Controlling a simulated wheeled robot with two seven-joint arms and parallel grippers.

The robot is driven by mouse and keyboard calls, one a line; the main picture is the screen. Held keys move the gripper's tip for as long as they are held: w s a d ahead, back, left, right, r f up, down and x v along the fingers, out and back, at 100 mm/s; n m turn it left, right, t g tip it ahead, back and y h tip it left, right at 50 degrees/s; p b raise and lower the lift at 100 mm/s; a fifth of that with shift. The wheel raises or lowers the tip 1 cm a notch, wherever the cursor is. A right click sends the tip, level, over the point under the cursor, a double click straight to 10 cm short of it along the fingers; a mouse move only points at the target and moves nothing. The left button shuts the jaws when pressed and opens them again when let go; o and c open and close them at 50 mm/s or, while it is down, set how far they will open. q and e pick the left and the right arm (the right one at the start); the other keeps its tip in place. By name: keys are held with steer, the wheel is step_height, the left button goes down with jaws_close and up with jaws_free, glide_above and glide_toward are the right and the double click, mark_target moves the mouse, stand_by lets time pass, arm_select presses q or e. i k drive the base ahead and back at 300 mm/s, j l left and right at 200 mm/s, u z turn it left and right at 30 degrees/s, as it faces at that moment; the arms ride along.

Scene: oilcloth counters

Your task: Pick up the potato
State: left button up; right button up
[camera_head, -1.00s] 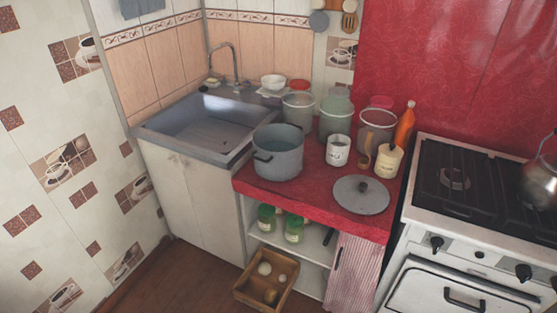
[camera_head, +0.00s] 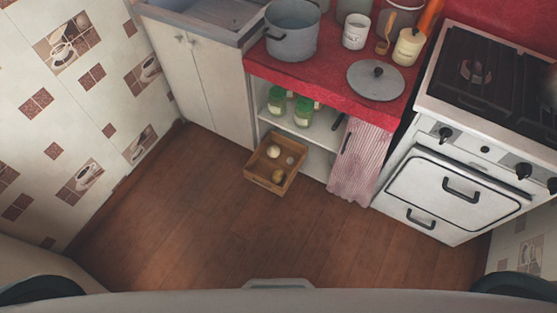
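A small wooden crate (camera_head: 262,184) stands on the floor in front of the lower shelf. Several roundish items lie in it. A brownish lump (camera_head: 278,175) near its front looks like the potato, though it is small and hard to make out. A paler round item (camera_head: 273,151) lies at the back of the crate. Neither of my grippers shows in the head view.
The wooden floor (camera_head: 215,235) in front of the crate is clear. A white sink cabinet (camera_head: 205,85) stands to the left, a striped cloth (camera_head: 360,160) hangs to the right, and a white stove (camera_head: 455,190) stands farther right. Green-lidded jars (camera_head: 277,100) sit on the shelf above.

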mark_target(278, 176)
steer(key=i+j+z, duration=0.15)
steer(key=j, duration=0.2)
steer(key=i+j+z, duration=0.15)
steer(key=j, duration=0.25)
steer(key=i+j+z, duration=0.15)
steer(key=j, duration=0.25)
steer(key=i, duration=0.1)
